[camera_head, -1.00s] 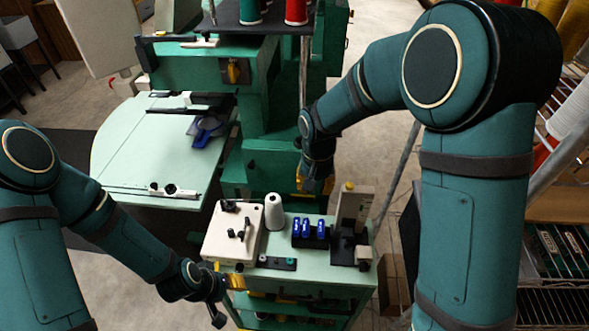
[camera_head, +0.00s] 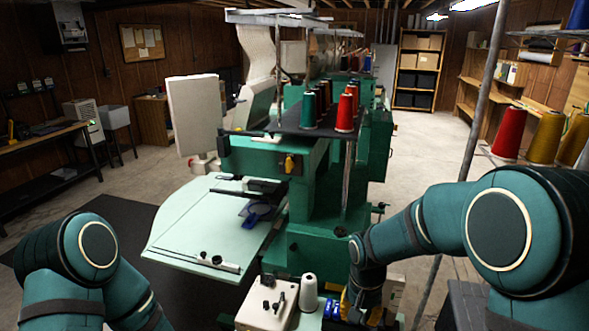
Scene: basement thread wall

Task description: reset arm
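My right arm comes in from the right, and its gripper (camera_head: 352,304) points down over the small work top at the bottom of the picture. The fingers are too small and partly hidden, so I cannot tell whether they are open or shut. My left arm shows at the lower left, and its gripper is outside the picture. A cream box with black knobs (camera_head: 267,306) and a white thread cone (camera_head: 308,292) stand on the work top, left of the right gripper. Blue pieces (camera_head: 332,306) sit close beside that gripper.
A green embroidery machine (camera_head: 330,190) with a pale table (camera_head: 205,225) stands ahead. Red (camera_head: 345,112) and green (camera_head: 308,110) thread cones stand on top. A grey pole (camera_head: 478,110) and large cones (camera_head: 508,132) are at the right. Floor (camera_head: 415,150) is clear behind.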

